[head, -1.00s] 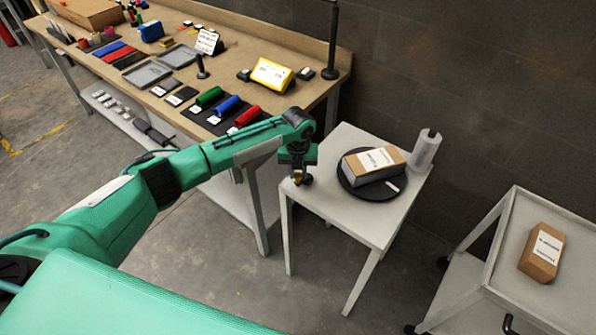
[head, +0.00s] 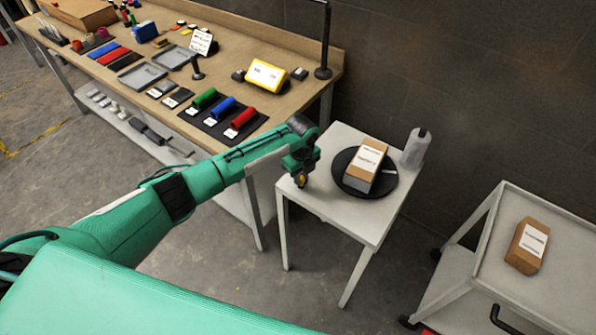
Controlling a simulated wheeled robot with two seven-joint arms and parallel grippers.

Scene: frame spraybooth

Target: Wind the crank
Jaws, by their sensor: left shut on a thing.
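My left gripper (head: 301,180) is at the near left corner of the small white table, pointing down. It is shut on a small part, likely the crank, which it mostly hides; only a brassy bit shows by the fingertips. On the table a black round turntable (head: 384,189) carries a brown box (head: 371,155) with a white label. The box lies with its long side running away from me. My right gripper is not in the picture.
The white table (head: 330,199) also bears a grey-white cylinder (head: 416,148) at its far right corner. A workbench (head: 223,66) with coloured rollers stands at the left. A cart (head: 491,258) with another labelled box (head: 527,246) stands at the right, with floor between.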

